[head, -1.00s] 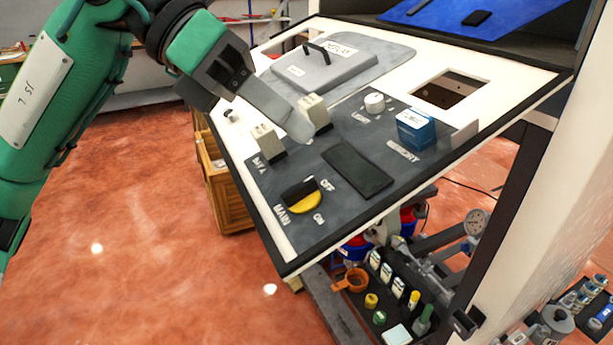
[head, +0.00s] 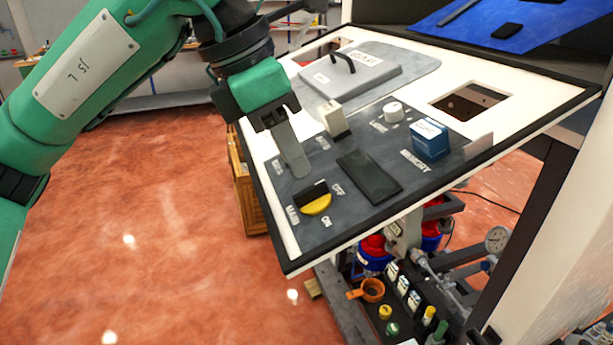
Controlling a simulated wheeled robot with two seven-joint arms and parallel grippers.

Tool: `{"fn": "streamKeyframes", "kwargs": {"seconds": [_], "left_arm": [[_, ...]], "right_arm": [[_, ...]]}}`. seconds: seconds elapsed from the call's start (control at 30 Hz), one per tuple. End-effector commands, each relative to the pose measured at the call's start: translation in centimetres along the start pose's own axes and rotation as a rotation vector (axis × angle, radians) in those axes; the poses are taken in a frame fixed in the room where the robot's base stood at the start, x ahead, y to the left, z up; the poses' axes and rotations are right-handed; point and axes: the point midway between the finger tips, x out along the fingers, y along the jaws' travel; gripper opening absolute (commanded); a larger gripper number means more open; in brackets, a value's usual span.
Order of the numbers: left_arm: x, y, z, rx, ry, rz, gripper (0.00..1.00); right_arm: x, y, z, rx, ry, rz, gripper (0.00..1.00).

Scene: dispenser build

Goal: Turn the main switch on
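My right gripper is not in view.
A white rocker switch (head: 334,120), a white knob (head: 393,111), a blue block (head: 430,140) and a black plate (head: 369,176) sit on the panel. A grey lid with a handle (head: 350,80) is behind. A wooden crate (head: 243,190) stands left below.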

Motion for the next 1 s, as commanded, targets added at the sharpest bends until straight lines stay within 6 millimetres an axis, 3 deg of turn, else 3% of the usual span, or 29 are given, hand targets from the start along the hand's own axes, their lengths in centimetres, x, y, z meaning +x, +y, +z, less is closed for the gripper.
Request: {"fn": "streamKeyframes", "kwargs": {"seconds": [0.1, 0.3, 0.7, 0.87, 1.0], "left_arm": [[2.3, 0.0, 0.0, 0.0, 0.001, -0.002, 0.33], [4.8, 0.0, 0.1, 0.001, 0.0, -0.001, 0.33], [5.5, 0.0, 0.1, 0.001, -0.001, -0.001, 0.33], [5.5, 0.0, 0.1, 0.001, -0.001, -0.001, 0.01], [5.5, 0.0, 0.0, 0.001, -0.001, 0.0, 0.0]], "right_arm": [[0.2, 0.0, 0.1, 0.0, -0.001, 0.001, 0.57], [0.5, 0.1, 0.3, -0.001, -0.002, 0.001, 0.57], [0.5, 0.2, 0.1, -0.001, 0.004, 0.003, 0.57], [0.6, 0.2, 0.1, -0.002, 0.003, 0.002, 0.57], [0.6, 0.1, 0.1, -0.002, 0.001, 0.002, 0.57]]}}
